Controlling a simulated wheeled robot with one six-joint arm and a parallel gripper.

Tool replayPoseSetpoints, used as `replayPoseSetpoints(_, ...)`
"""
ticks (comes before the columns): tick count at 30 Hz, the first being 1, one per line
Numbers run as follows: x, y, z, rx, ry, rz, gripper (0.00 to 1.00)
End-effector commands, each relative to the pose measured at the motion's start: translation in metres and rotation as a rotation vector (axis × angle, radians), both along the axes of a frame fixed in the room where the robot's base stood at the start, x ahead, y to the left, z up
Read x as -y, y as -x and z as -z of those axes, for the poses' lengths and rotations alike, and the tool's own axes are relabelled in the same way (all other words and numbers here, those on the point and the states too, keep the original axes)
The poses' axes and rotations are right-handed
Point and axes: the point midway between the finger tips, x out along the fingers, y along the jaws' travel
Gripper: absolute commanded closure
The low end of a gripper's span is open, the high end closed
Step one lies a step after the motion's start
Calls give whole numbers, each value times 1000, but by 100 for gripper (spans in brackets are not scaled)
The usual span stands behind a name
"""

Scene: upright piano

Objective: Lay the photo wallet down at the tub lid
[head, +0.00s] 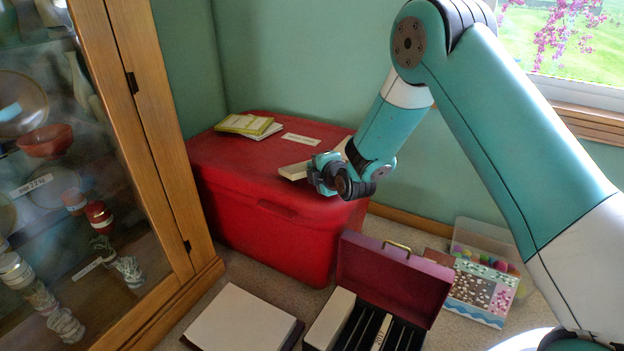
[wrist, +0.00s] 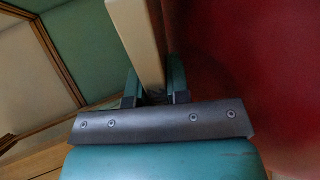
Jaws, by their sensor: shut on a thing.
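My gripper (head: 318,172) is shut on a flat cream thing (head: 293,171), which I take to be the photo wallet. It is seen edge-on in the wrist view (wrist: 140,40), between my two fingers (wrist: 155,88). My gripper hides much of it in the head view. The tub lid (head: 235,160) is the red top of a large red tub. The held wallet appears over the lid's right front part; I cannot tell whether it touches. Red surface also fills the right of the wrist view (wrist: 250,60).
Yellow-green booklets (head: 245,124) lie at the lid's back left, near a white label (head: 300,139). A glass cabinet (head: 90,180) stands at left. An open dark red case (head: 390,280), a pale flat box (head: 243,320) and a clear bin (head: 480,240) are on the floor. The lid's left front is bare.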

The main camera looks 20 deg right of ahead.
Motion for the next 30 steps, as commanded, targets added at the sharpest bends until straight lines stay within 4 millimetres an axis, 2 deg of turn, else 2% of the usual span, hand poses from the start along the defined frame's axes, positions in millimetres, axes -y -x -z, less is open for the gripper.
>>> replayPoseSetpoints(1,0,0,0,0,0,0,81)
replayPoseSetpoints(3,0,0,0,-1,0,0,66)
replayPoseSetpoints(14,1,6,-3,-2,-1,0,66)
replayPoseSetpoints(30,13,67,-25,-1,0,0,66)
